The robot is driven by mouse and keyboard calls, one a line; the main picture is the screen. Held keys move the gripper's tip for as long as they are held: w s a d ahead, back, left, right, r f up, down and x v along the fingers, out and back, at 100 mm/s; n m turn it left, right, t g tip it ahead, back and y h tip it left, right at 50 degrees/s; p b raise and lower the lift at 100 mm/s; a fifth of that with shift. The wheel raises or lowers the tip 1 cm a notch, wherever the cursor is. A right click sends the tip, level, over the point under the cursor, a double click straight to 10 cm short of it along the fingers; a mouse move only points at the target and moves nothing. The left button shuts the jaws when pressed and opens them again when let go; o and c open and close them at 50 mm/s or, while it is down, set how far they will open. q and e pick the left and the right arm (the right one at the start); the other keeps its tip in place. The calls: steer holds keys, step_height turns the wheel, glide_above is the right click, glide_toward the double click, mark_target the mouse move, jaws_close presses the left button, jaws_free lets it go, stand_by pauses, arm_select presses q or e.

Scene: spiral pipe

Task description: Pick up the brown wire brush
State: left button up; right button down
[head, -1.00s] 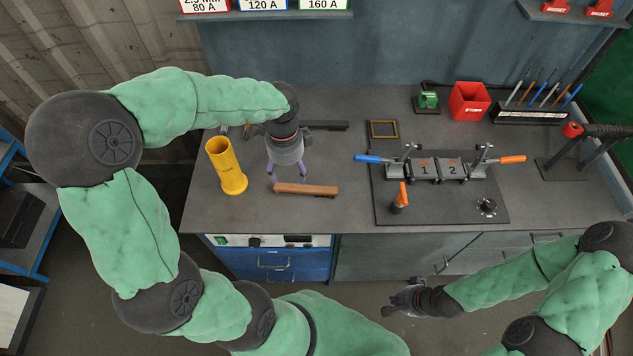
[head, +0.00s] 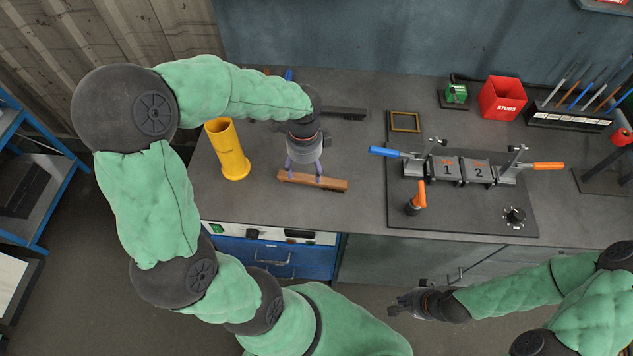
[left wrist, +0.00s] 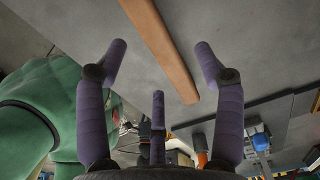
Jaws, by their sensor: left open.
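The brown wire brush (head: 332,184) lies on the grey workbench, its long wooden back facing up. Dark bristles show along its lower edge in the head view. My left gripper (head: 303,172) is open and points down, its purple fingers at the brush's middle and left part. In the left wrist view, the brush (left wrist: 165,50) runs diagonally between the spread fingertips of my left gripper (left wrist: 160,65). I cannot tell whether any finger touches it. My right gripper (head: 397,305) is low in front of the bench, away from the brush, and its jaw state is unclear.
A yellow cylinder (head: 229,152) stands left of the brush. A dark brush-like tool (head: 343,113) lies behind it. A welding fixture (head: 447,170) on a dark plate stands to the right. The bench is clear between brush and plate.

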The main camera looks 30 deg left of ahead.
mark_target(305, 179)
arm_select(q)
steer(key=shift+s+f+b, duration=0.15)
steer(key=shift+f+b, duration=0.5)
steer(key=shift+f, duration=0.8)
steer(key=shift+s+f+b, duration=0.1)
steer(key=shift+f+b, duration=0.5)
steer(key=shift+f, duration=0.8)
steer(key=c, duration=1.3)
